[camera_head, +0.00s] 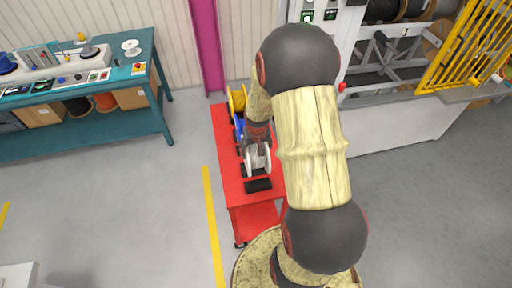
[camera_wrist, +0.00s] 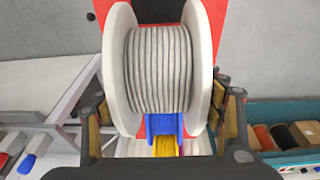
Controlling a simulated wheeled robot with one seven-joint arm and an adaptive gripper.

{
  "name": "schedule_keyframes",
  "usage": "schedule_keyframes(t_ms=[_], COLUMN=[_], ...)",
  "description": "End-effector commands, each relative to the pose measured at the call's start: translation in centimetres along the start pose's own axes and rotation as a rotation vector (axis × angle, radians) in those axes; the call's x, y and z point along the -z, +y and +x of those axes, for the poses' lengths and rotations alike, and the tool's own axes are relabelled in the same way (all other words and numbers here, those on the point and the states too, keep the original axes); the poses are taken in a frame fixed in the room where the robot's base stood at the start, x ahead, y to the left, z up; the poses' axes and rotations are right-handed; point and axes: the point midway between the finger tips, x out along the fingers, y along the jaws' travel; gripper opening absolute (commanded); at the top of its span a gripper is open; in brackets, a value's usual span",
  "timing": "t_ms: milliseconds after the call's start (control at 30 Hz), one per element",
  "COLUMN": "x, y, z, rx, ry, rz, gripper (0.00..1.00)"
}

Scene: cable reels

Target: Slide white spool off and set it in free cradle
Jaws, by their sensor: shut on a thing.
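The white spool (camera_wrist: 158,70), wound with grey cable, fills the middle of the wrist view. In the head view the white spool (camera_head: 257,159) is over the red cart (camera_head: 230,178), by the black cradle blocks. My gripper (camera_wrist: 165,108) is shut on it, with a finger at each side flange. In the head view my gripper (camera_head: 259,143) comes down from behind the spool. A black cradle block (camera_head: 258,186) at the cart's near end is empty. Whether the spool touches a cradle or hangs above it, I cannot tell. Any rod is hidden.
A blue spool (camera_head: 239,128) and a yellow spool (camera_head: 237,98) stand farther back on the cart. A teal bench (camera_head: 130,90) is at left, a caged machine (camera_head: 400,110) at right.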

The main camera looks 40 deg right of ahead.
Motion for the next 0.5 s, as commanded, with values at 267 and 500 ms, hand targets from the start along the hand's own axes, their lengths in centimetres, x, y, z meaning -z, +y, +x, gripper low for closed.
schedule_keyframes(t_ms=[267, 500], x=[-0.3, -0.7], y=[-0.1, -0.1], z=[1.9, 3.6], rx=[0.000, 0.000], ry=[0.003, 0.002], rz=[0.000, 0.000], gripper=[0.09, 0.09])
